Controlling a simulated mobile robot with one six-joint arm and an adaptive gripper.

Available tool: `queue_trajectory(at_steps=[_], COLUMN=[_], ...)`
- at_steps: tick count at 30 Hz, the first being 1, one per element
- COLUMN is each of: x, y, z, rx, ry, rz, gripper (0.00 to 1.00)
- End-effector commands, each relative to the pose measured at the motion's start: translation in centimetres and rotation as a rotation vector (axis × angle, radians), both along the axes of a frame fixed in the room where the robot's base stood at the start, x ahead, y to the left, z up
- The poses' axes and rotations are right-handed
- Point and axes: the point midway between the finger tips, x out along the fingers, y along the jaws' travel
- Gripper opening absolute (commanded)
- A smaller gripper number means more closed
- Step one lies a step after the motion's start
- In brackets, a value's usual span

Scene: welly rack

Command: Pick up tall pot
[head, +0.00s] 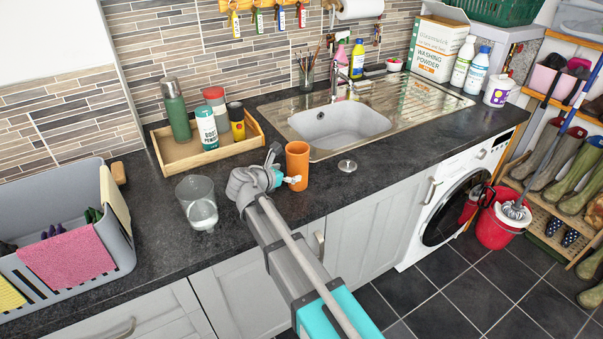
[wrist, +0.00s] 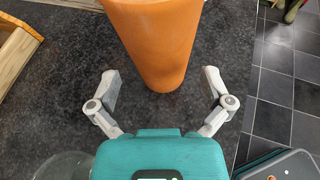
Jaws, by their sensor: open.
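The tall pot is a plain orange, slightly tapered pot (head: 298,160) standing upright on the dark worktop, in front of the sink's left end. In the wrist view the pot (wrist: 155,30) fills the top middle, its upper part cut off by the frame. My gripper (head: 286,178) is just beside the pot in the head view. In the wrist view my gripper (wrist: 161,84) is open, one finger on each side of the pot's lower end, with a visible gap at both sides. Nothing is held.
A clear glass (head: 197,203) stands left of my gripper. A wooden tray (head: 168,157) with flasks and tins is behind it. A metal sink plug (head: 347,166) lies right of the pot. The sink (head: 340,122) is behind, a grey basket (head: 120,250) far left. The worktop's front edge is close.

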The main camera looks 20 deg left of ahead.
Motion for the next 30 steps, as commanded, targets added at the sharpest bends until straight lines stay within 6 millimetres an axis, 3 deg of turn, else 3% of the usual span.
queue_trajectory(at_steps=[13,24,30], x=[0.4,3.9,4.9], y=[-0.1,-1.2,-1.6], z=[-0.2,-1.9,-2.2], rx=[0.0,0.0,0.0], ry=[0.0,0.0,0.0], rz=[-0.001,-0.002,0.0], gripper=[1.0,1.0,1.0])
